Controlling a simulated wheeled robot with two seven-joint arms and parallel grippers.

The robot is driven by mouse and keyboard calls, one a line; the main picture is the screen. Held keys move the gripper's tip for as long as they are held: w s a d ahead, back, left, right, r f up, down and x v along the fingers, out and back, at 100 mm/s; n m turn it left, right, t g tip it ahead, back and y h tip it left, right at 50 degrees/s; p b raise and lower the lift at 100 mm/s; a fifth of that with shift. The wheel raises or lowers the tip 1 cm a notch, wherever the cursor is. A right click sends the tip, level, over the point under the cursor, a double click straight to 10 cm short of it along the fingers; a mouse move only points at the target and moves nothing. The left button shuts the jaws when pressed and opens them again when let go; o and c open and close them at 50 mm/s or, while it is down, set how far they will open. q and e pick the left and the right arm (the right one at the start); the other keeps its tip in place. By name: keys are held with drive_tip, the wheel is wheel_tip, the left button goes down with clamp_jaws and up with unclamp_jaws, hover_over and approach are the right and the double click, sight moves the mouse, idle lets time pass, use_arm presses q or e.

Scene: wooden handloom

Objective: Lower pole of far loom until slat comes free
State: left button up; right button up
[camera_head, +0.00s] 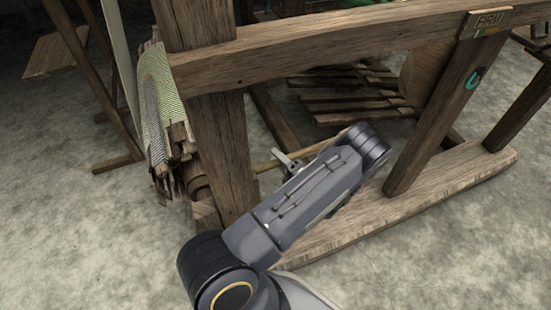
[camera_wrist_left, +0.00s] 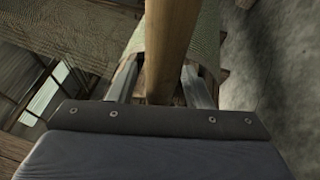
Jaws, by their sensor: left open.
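The wooden loom (camera_head: 218,130) stands in front of me. A thin light-brown pole (camera_head: 264,166) runs low beside its thick upright and passes behind my left arm. My left gripper (camera_head: 287,160) is at this pole, partly hidden by its own arm. In the left wrist view, the pole (camera_wrist_left: 170,45) runs lengthwise between the two spread fingers (camera_wrist_left: 160,82). I cannot tell whether either finger touches it. I cannot single out the slat. My right gripper is out of view.
Cloth (camera_head: 155,95) on a roll with ragged wood ends hangs left of the upright. A long beam (camera_head: 340,38) crosses above my arm, and a floor beam (camera_head: 430,195) lies below. Slatted boards (camera_head: 345,92) are behind. The concrete floor in front is clear.

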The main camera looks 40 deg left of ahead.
use_arm(q)
drive_tip(key=shift+a+r, duration=0.1)
drive_tip(key=shift+a, duration=0.4)
drive_tip(key=shift+c, duration=0.5)
clamp_jaws()
drive_tip(key=shift+f+m+t+y+b, duration=0.2)
drive_tip(key=shift+f+m+b, duration=0.4)
drive_tip(key=shift+f, duration=0.5)
drive_tip(key=shift+f+m+t+y+b, duration=0.1)
drive_tip(key=shift+f+m+t+b, duration=0.1)
drive_tip(key=shift+f+m+b, duration=0.65)
drive_tip(key=shift+f+n, duration=0.1)
drive_tip(key=shift+n, duration=0.25)
drive_tip(key=shift+o, duration=0.5)
unclamp_jaws()
